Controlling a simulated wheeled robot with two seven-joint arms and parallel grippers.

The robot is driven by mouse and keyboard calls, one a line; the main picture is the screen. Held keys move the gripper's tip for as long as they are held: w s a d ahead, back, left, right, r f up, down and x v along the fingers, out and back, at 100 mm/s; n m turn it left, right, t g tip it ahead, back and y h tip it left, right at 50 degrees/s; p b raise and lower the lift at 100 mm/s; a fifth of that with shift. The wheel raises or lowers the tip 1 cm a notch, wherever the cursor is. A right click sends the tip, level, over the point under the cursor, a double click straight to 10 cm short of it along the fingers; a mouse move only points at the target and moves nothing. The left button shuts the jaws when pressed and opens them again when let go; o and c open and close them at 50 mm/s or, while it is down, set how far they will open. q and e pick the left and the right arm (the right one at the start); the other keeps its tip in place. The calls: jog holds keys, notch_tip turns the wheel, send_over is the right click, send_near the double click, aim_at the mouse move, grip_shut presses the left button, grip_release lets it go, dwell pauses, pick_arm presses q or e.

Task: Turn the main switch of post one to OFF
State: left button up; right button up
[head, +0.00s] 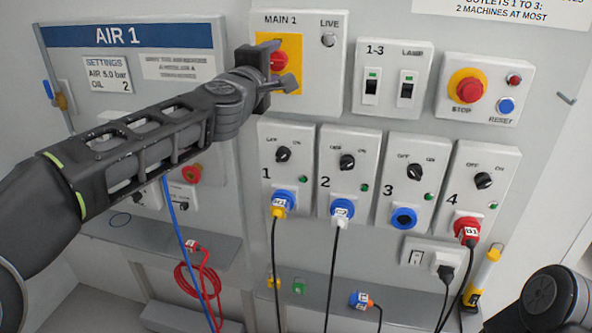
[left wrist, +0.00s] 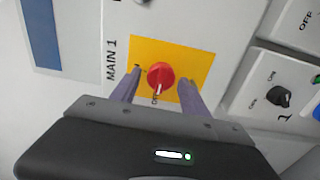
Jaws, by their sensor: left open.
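The main switch of post one is a red rotary knob (head: 279,61) on a yellow plate (head: 293,47), on a white box marked MAIN 1 (head: 318,80). My left gripper (head: 276,66) is at this switch and partly covers it in the head view. In the left wrist view the red knob (left wrist: 160,75) sits between the two fingertips of my open left gripper (left wrist: 160,84), on the yellow plate (left wrist: 203,50). The fingers stand apart from the knob on both sides. The knob's pointer mark is partly visible; its exact position is hard to read. My right gripper is not visible.
The LIVE lamp (head: 328,40) on the same box looks unlit. To the right are a 1-3 and LAMP switch box (head: 391,78) and a STOP box (head: 486,88). Below are several numbered outlets with cables. The AIR 1 panel (head: 131,60) lies left, behind my left arm.

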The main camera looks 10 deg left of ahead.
pick_arm(q)
jog(key=m, duration=0.3)
jog(key=shift+p, duration=0.4)
jog(key=m, duration=0.3)
jog(key=shift+a+p, duration=0.1)
jog(key=shift+p, duration=0.2)
jog(key=shift+r+m, duration=0.1)
jog(key=shift+m, duration=1.1)
jog(key=m, duration=0.3)
jog(key=shift+d, duration=0.2)
jog(key=m, duration=0.6)
jog(key=shift+d, duration=0.1)
jog(key=s, duration=0.8)
jog(key=d+f+g+h, duration=0.1)
jog(key=d+f+g, duration=0.1)
jog(key=f, duration=1.2)
jog(key=d+f+n+g, duration=0.1)
jog(key=d+f+g, duration=0.2)
jog(key=f, duration=1.2)
jog(key=shift+w+d+h, duration=0.4)
jog(key=shift+w+d, duration=0.05)
jog(key=shift+d, duration=0.65)
